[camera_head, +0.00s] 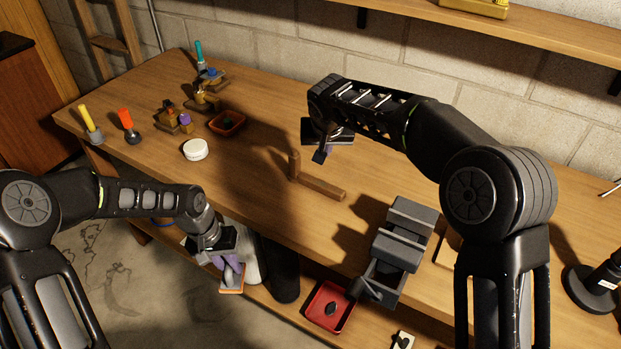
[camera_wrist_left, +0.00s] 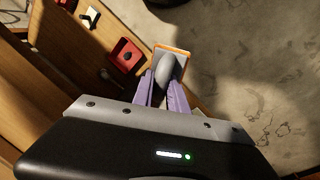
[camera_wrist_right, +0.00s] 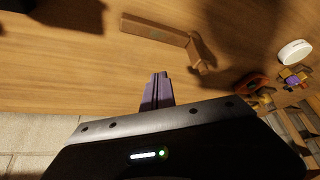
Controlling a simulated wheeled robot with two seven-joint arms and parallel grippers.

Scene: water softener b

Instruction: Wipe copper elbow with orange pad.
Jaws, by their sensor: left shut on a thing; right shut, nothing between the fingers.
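My left gripper (camera_head: 228,262) is shut on the grey handle of the orange pad (camera_head: 231,290). The pad hangs beyond the bench's front edge, above the lower shelf. In the left wrist view, the purple fingers (camera_wrist_left: 164,90) grip the handle, and the pad's orange edge (camera_wrist_left: 173,48) shows past it. My right gripper (camera_head: 327,150) is over the bench, partly hidden by its own wrist. In the right wrist view its fingers (camera_wrist_right: 159,90) are together and empty. I cannot make out the copper elbow for certain; small brass-coloured fittings (camera_head: 205,97) stand at the bench's left.
A grey vise (camera_head: 403,235) stands at the bench's front edge. An L-shaped wooden piece (camera_head: 322,188) lies mid-bench. A white puck (camera_head: 195,149), a red tray (camera_head: 227,122) and upright tools (camera_head: 128,122) are left. A red bin (camera_head: 328,307) sits on the lower shelf.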

